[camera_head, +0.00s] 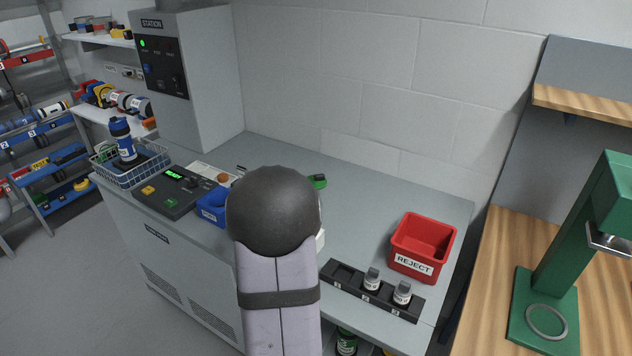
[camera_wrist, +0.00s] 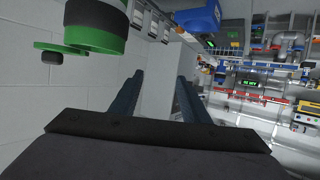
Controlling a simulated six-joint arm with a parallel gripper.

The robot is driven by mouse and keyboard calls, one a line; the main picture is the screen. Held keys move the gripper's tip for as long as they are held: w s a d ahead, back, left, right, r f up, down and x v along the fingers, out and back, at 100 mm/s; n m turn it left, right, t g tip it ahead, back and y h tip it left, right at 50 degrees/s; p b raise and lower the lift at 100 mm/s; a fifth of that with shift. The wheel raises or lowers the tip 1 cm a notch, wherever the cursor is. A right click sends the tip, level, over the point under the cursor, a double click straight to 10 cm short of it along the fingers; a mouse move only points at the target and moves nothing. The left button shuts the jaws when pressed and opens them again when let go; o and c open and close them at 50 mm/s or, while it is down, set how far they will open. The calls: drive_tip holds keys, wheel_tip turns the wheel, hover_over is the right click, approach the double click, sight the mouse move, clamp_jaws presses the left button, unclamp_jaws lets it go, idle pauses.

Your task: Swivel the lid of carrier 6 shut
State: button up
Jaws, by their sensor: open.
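A carrier with a green end (camera_wrist: 92,25) shows at the upper left of the wrist view. A green flap with a dark pad, which looks like its lid (camera_wrist: 58,50), sticks out to the side of the body, so the lid looks swung open. I cannot read a number on it. In the head view a small green part (camera_head: 318,181) shows just right of my arm; the rest there is hidden. My gripper (camera_wrist: 160,95) is open, with nothing between its two dark fingers, and the carrier is off to one side of them. My arm hides the gripper in the head view.
A red reject bin (camera_head: 421,245) and a black rack (camera_head: 345,280) with small jars stand on the right of the bench. A blue bin (camera_head: 212,206), a black console (camera_head: 172,190) and a wire basket (camera_head: 150,175) holding a blue carrier (camera_head: 122,138) are left. The back-right bench is clear.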

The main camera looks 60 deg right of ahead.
sight(323, 181)
drive_tip(key=s+d+h+b, duration=0.1)
drive_tip(key=s+d, duration=0.1)
drive_tip(key=d, duration=0.1)
drive_tip(key=s+d+m+t+h, duration=0.1)
drive_tip(key=s+d, duration=0.2)
drive_tip(key=d, duration=0.1)
drive_tip(key=s+d+h+b, duration=0.1)
drive_tip(key=s+d, duration=0.2)
drive_tip(key=shift+d+r+t+b, duration=0.25)
drive_tip(key=shift+d+t+b, duration=0.05)
drive_tip(key=shift+t+b, duration=0.1)
drive_tip(key=s, duration=0.1)
drive_tip(key=d, duration=0.1)
drive_tip(key=s+h, duration=0.1)
drive_tip(key=shift+s+d+f+m+b, duration=0.15)
drive_tip(key=shift+s+f+m+b, duration=0.15)
drive_tip(key=shift+s+f+b, duration=0.1)
drive_tip(key=shift+s+d+f, duration=0.15)
drive_tip(key=shift+s+f, duration=0.15)
drive_tip(key=shift+s, duration=0.1)
drive_tip(key=shift+w+d+r+p, duration=0.1)
drive_tip(key=shift+w+d+p, duration=0.35)
drive_tip(key=shift+w+d, duration=0.1)
drive_tip(key=shift+p+x, duration=1.1)
drive_tip(key=shift+x, duration=1.75)
drive_tip(key=c, duration=1.1)
